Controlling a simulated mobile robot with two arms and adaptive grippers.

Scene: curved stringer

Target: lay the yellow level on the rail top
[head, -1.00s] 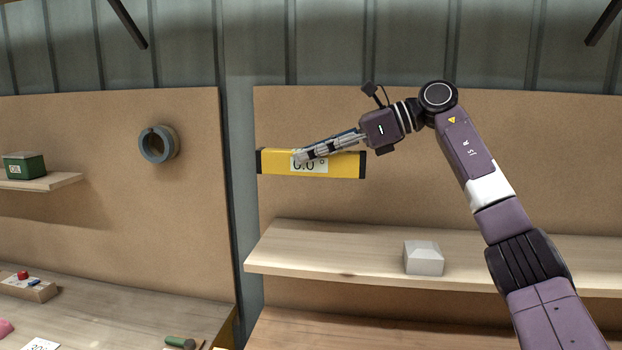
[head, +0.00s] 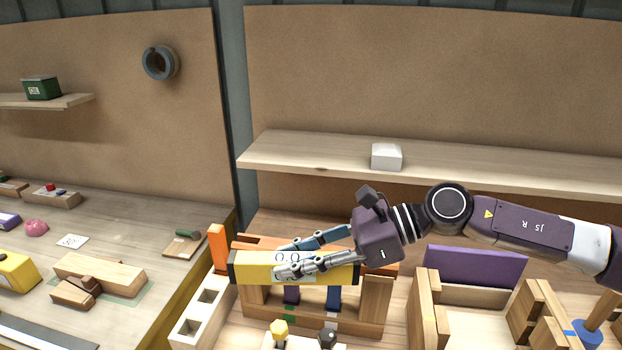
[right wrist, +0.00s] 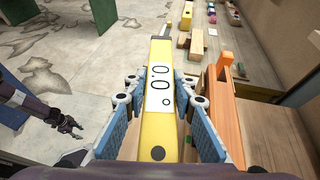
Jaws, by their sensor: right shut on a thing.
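The yellow level (head: 245,266), with a white "0.0" display, is held roughly level in my right gripper (head: 278,260). In the right wrist view, the blue fingers are closed on both sides of the level (right wrist: 158,110). The orange-topped wooden rail (head: 262,242) stands just behind the level in the head view, partly hidden by it. In the right wrist view the orange rail top (right wrist: 226,105) is right of the level, alongside it and apart in the picture. My left gripper (right wrist: 70,127) shows small at the left; its finger opening is unclear.
A pale block with square holes (head: 200,312) stands left of the rail. A purple panel (head: 475,270) and wooden blocks stand to the right. A shelf with a white block (head: 387,156) is behind. The left bench (head: 130,220) holds several small objects.

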